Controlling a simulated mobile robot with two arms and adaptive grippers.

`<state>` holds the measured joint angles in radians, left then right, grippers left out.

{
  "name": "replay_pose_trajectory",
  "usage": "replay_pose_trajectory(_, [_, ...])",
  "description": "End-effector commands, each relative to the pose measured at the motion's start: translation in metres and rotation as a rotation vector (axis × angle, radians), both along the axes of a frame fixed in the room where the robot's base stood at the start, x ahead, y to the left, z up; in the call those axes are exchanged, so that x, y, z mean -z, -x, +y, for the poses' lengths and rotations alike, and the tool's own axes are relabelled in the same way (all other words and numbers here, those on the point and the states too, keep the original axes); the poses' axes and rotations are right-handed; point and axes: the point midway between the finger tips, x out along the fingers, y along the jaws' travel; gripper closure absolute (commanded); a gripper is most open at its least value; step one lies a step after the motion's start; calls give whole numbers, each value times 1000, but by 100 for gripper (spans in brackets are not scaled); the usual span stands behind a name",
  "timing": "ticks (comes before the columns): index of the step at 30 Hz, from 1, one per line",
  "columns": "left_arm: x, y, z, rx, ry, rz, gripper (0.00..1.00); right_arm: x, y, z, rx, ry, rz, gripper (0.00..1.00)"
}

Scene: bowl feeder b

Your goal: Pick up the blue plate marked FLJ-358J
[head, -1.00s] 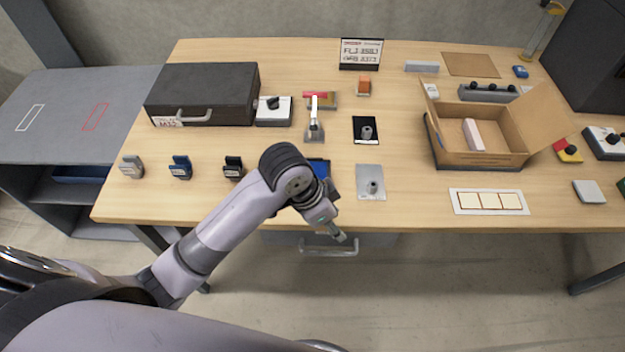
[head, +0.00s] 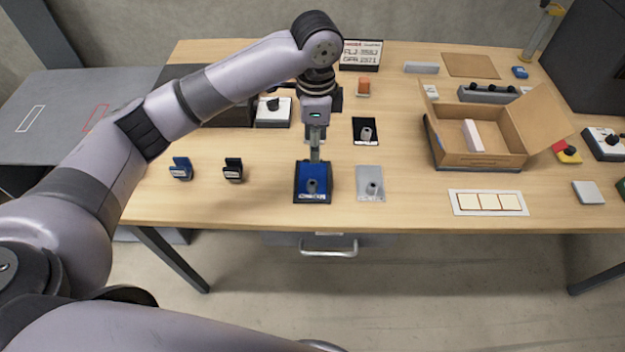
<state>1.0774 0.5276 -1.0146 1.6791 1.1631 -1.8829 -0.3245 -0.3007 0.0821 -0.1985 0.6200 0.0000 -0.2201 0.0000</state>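The blue plate (head: 303,171) lies near the table's front edge, with a grey knob on it and dark edging at its sides. A small label strip runs along its front edge, too small to read. My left gripper (head: 315,158) points down above the back part of the plate, behind the knob. Its fingers show as one narrow shape, so I cannot tell whether they are apart or touch the plate. My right gripper is not in view.
Small blue (head: 181,170) and black (head: 233,170) stands are at left. An open cardboard box (head: 470,161) is at right. A lettered sign (head: 361,54) stands at the back.

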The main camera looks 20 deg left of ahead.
Motion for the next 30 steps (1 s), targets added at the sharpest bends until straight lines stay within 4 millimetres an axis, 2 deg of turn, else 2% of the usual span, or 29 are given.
replay_pose_trajectory(3, [26, 1, 1, -3, -2, 4, 57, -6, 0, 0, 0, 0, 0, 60])
replay_pose_trajectory(9, [66, 1, 1, -2, -2, 2, 57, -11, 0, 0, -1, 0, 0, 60])
replay_pose_trajectory(12, [79, 1, 0, -2, -1, 1, 57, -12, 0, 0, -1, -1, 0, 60])
replay_pose_trajectory(19, [94, 2, 2, -1, 0, 0, 57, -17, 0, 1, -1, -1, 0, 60])
replay_pose_trajectory(25, [124, 7, 5, -2, -1, 1, 57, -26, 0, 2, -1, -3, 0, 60])
replay_pose_trajectory(30, [137, 7, 5, -1, 0, -2, 57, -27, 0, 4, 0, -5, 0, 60])
